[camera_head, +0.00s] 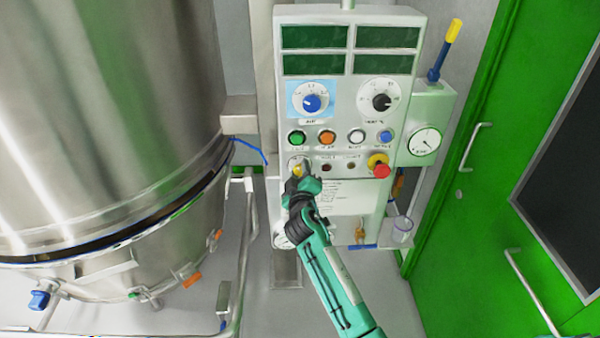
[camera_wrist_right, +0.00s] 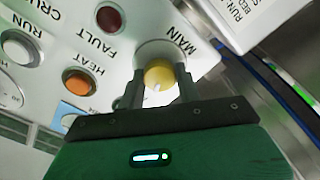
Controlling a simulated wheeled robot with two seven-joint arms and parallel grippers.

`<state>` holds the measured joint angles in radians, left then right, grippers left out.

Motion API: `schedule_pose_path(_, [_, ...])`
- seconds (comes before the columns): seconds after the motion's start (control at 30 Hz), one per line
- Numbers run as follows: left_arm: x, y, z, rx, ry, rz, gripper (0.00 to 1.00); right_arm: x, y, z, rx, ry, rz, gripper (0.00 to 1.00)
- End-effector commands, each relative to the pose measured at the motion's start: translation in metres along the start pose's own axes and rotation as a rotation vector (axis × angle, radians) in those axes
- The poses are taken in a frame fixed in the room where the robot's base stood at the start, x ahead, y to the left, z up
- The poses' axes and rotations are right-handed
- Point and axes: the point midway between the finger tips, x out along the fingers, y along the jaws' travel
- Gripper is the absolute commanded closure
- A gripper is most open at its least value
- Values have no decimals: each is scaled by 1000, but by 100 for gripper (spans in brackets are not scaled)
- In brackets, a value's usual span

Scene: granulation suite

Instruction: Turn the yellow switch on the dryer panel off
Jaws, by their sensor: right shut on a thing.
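The dryer panel (camera_head: 345,120) is a pale upright box with dark displays, knobs and buttons. The yellow switch (camera_head: 298,170) is at its lower left, partly hidden by my right gripper (camera_head: 299,180). In the right wrist view, the yellow switch (camera_wrist_right: 159,75) sits on a round plate marked MAIN. The two fingers of my right gripper (camera_wrist_right: 158,88) are on either side of it and shut on it. The exact angle of the switch is hard to tell. My left gripper is not in view.
A red emergency button (camera_head: 381,171) on a yellow base is at the panel's lower right. Several round buttons, including an orange one (camera_head: 327,138), sit just above the switch. A large steel vessel (camera_head: 110,120) stands at left, a green door (camera_head: 500,180) at right.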

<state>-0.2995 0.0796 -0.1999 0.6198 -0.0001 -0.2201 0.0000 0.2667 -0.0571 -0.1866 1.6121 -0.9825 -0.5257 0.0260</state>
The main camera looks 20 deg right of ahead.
Motion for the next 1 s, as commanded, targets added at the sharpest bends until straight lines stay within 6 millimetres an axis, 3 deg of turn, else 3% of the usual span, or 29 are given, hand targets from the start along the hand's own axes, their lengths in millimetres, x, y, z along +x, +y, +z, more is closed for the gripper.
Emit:
schedule_pose_path(0.3, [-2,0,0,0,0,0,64,0,0,0,-109,-1,0,89])
schedule_pose_path(0.8, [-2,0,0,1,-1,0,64,0,0,0,-130,0,0,89])
schedule_pose_path(0.83, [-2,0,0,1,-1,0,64,0,0,0,-130,0,0,64])
schedule_pose_path(0.93, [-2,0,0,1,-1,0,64,0,0,0,-129,0,0,44])
schedule_pose_path(1.0, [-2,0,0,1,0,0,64,0,0,0,-129,0,0,44])
